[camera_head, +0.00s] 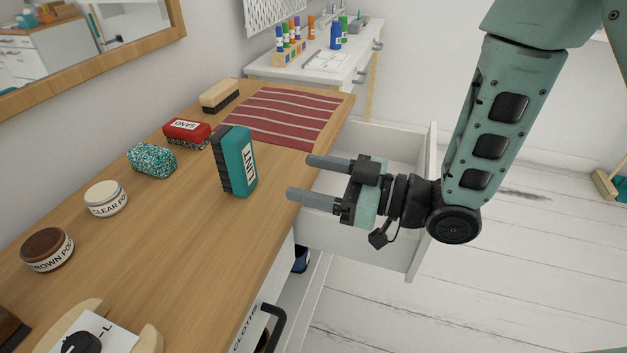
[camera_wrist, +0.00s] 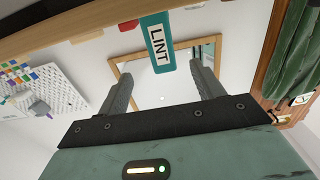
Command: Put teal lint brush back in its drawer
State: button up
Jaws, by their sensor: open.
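The teal lint brush (camera_head: 238,160), labelled LINT, stands upright on the wooden desk top, close to its front edge. It also shows in the wrist view (camera_wrist: 158,45), near the top and between the finger lines. My gripper (camera_head: 300,178) is open and empty at the desk's front edge, to the right of the brush, its fingers pointing at the brush without touching it. An open white drawer (camera_head: 428,165) sticks out behind and below my gripper, which hides part of its inside.
A red SAND brush (camera_head: 187,132), a speckled sponge (camera_head: 152,160), a wooden brush (camera_head: 219,95) and two polish tins, one white (camera_head: 105,198) and one brown (camera_head: 47,250), stand along the back. A striped red mat (camera_head: 282,116) lies at the far end. A lower CLOTHS drawer has a black handle (camera_head: 272,325).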

jog(key=s+d+f+m+h, duration=0.2)
jog(key=d+m+h, duration=0.2)
jog(key=d+h, duration=0.55)
jog(key=s+d+r+m+g+h, duration=0.1)
jog(key=s+d+g+h, duration=0.1)
jog(key=s, duration=0.5)
jog(key=s+d+r+m+g+h, duration=0.1)
jog(key=s+d+g+h, duration=0.1)
jog(key=s+h, duration=0.3)
jog(key=s+g, duration=0.1)
jog(key=s, duration=0.2)
jog(key=shift+s+d+r+m+g, duration=0.15)
jog(key=shift+r+m+g, duration=0.15)
jog(key=shift+g, duration=0.1)
notch_tip(320, 180, up, 15)
jog(key=p, duration=1.5)
jog(key=shift+r, duration=0.15)
